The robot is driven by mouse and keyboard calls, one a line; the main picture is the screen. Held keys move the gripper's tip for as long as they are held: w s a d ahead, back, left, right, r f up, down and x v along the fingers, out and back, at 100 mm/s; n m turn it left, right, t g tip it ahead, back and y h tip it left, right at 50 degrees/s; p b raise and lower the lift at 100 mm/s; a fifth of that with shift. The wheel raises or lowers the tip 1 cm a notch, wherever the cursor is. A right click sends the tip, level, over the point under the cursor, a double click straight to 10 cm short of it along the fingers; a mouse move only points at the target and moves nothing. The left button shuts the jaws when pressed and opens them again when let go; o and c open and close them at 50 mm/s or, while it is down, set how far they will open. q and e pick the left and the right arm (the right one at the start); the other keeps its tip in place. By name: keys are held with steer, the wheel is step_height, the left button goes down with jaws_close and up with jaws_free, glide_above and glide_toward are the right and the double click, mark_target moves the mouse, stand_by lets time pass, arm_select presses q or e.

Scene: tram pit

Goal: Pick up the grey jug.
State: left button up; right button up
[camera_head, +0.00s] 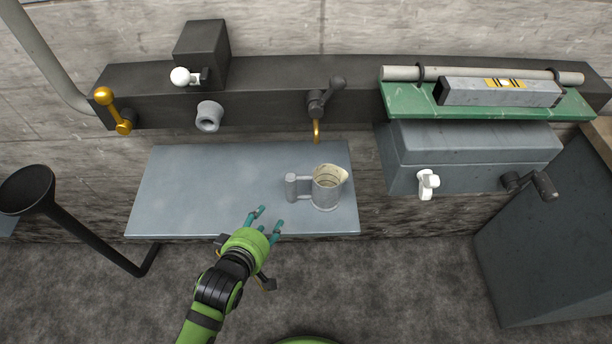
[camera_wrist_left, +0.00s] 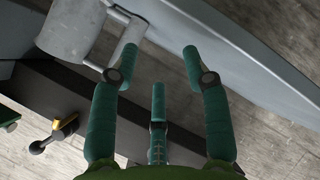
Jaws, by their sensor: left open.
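The grey jug (camera_head: 327,190) stands upright on the blue-grey shelf (camera_head: 180,190), with its handle on the left side and its spout to the right. Its inside looks pale. My left gripper (camera_head: 263,218) is open and empty, at the shelf's front edge, left of and nearer than the jug. In the left wrist view my left gripper (camera_wrist_left: 161,52) shows its teal fingers spread, and the jug (camera_wrist_left: 75,32) lies at the upper left beyond them, apart from the palm. Whether a fingertip is close to the jug's handle is hard to tell there. My right gripper is not in view.
Above the shelf, a dark beam (camera_head: 265,75) carries a brass lever (camera_head: 113,110), a grey socket (camera_head: 209,116) and a tap (camera_head: 318,105). A grey box (camera_head: 470,150) stands right of the shelf. A black funnel (camera_head: 27,188) is at left. The shelf's left half is clear.

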mark_target(301, 177)
arm_select(q)
steer(key=w+d+r+n+t+h, duration=0.1)
steer(key=w+d, duration=0.1)
steer(key=w, duration=0.1)
steer(key=w+d+r+n+t+h+p, duration=0.1)
steer(key=w+d+n, duration=0.1)
steer(key=w+d, duration=0.1)
steer(key=w+d+r+n+t, duration=0.1)
steer(key=w+d+r+n, duration=0.1)
steer(key=w+d, duration=0.1)
steer(key=shift+w+d+r+t+h, duration=0.1)
steer(key=shift+w+d+t+h, duration=0.1)
steer(key=shift+w+t+h, duration=0.25)
steer(key=shift+w, duration=0.1)
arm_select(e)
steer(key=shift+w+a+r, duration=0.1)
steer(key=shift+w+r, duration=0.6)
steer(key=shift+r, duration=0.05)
